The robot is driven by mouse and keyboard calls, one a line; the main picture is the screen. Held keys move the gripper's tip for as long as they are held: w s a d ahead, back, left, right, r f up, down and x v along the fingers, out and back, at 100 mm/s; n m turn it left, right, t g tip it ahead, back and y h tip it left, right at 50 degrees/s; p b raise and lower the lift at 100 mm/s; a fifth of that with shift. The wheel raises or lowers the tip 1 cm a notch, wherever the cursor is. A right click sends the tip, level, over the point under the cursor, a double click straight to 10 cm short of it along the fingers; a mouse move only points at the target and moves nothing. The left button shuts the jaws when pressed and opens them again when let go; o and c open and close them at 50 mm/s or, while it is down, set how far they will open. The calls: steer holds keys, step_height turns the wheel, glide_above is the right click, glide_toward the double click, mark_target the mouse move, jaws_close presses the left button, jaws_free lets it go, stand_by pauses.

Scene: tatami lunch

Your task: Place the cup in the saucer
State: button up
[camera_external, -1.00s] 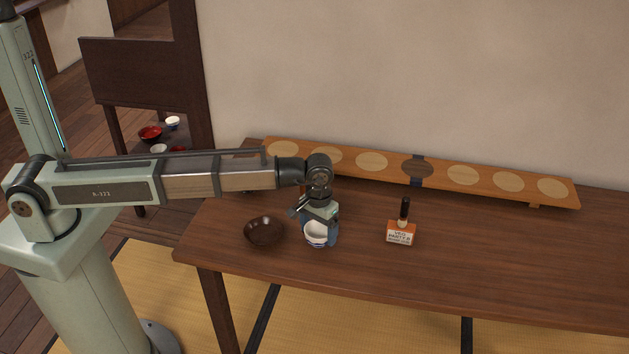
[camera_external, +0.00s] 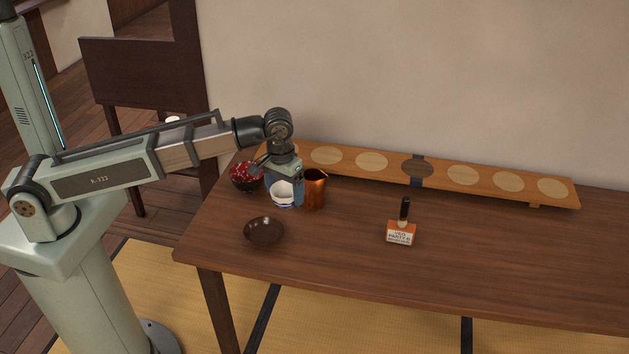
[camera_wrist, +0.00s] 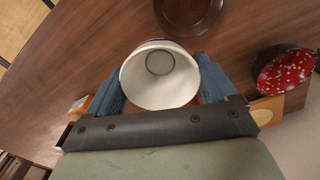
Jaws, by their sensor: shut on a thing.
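The white cup with a blue band (camera_external: 284,194) is held between the blue fingers of my gripper (camera_external: 284,190), above the table and behind the saucer. In the wrist view the cup (camera_wrist: 160,76) shows its open white inside, with a gripper finger on each side. My gripper (camera_wrist: 160,88) is shut on it. The dark brown saucer (camera_external: 263,231) lies empty on the table near its front left. It also shows at the top of the wrist view (camera_wrist: 188,30), apart from the cup.
A red patterned bowl (camera_external: 245,177) stands left of the cup and a copper pitcher (camera_external: 314,190) close to its right. A long wooden board with round inlays (camera_external: 440,174) runs along the wall.

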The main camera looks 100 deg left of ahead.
steer(key=s+d+m, duration=0.2)
steer(key=s, duration=0.4)
steer(key=m, duration=0.3)
glide_above(264, 234)
steer(key=shift+f, duration=5.3)
steer(key=shift+f, duration=0.1)
steer(key=o, duration=0.9)
step_height(264, 234, up, 12)
steer(key=shift+d, duration=0.1)
